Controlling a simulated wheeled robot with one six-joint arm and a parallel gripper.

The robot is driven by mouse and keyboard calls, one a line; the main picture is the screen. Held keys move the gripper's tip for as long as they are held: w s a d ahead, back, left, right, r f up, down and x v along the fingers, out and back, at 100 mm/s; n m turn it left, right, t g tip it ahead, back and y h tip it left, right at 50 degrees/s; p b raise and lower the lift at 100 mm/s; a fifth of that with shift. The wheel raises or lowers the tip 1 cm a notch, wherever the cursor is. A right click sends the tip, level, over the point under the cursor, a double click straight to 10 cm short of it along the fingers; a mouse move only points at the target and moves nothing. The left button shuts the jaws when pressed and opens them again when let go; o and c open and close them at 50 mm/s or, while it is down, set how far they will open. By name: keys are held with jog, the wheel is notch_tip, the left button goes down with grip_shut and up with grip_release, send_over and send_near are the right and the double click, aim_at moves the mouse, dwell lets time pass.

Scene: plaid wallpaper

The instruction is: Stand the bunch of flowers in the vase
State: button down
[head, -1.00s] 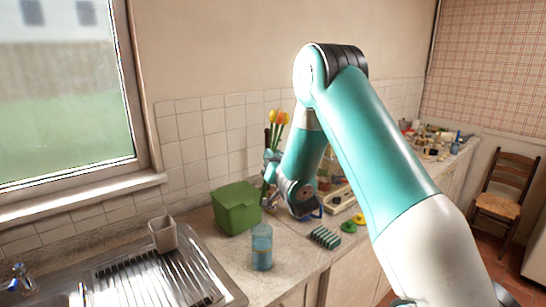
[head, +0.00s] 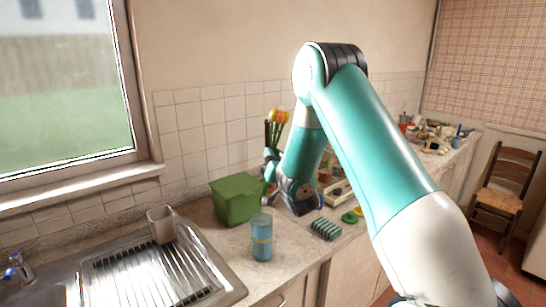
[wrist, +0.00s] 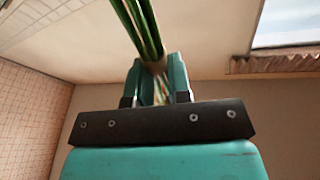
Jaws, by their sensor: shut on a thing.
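The bunch of flowers, red and yellow tulips (head: 277,117) on green stems, stands upright above the counter, beyond my arm. My gripper (head: 270,158) is shut on its stems, partly hidden behind the arm. In the wrist view the green stems (wrist: 140,25) run up from between the two fingers of my gripper (wrist: 157,66). A blue, see-through cylinder (head: 262,240), which looks like the vase, stands upright near the counter's front edge. It is apart from the flowers, below and in front of them. The lower ends of the stems are hidden.
A green ridged block (head: 326,229) and a green ring (head: 350,216) lie to the right. A pale cup (head: 160,224) stands by the sink's drainer (head: 150,275). Clutter fills the far counter.

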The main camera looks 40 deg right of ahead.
jog(key=a+n+b, duration=0.1)
jog(key=a+n+y+b, duration=0.1)
jog(key=b, duration=0.1)
jog(key=a+n+t+b, duration=0.1)
jog(key=a+b, duration=0.1)
jog(key=shift+s+f+n, duration=0.15)
jog(key=shift+f+n, duration=0.15)
jog(key=shift+n, duration=0.1)
notch_tip(320, 180, down, 16)
jog(key=b, duration=1.5)
dwell(0.3)
jog(key=c, duration=1)
grip_release()
